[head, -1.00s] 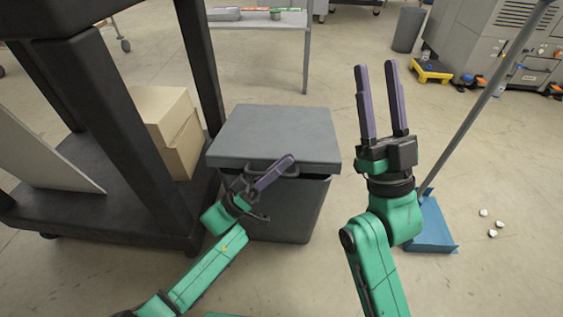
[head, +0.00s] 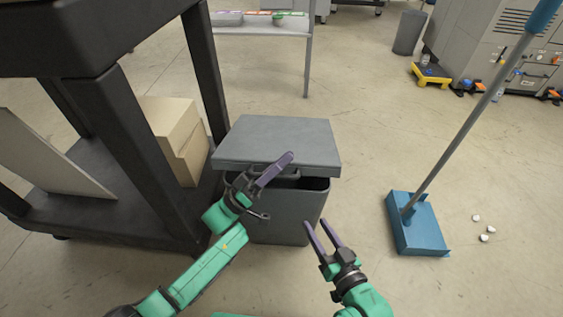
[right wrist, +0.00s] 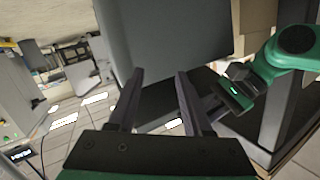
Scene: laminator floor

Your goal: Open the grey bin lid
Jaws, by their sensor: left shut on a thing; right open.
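The grey bin (head: 285,218) stands on the floor in the middle of the head view. Its flat grey lid (head: 278,142) sits slightly raised at the front, with a dark gap above the bin's rim. My left gripper (head: 275,170) is shut on the lid handle (head: 290,175) at the front edge; its fingers partly hide the handle. My right gripper (head: 316,222) is open and empty, low in front of the bin's right side. In the right wrist view its open fingers (right wrist: 158,74) point toward a large grey surface, apparently the bin (right wrist: 185,35).
A black shelf unit (head: 140,150) with cardboard boxes (head: 172,130) stands close left of the bin. A blue dustpan (head: 418,225) with a long handle stands to the right, near several white scraps (head: 484,229). Floor between bin and dustpan is clear.

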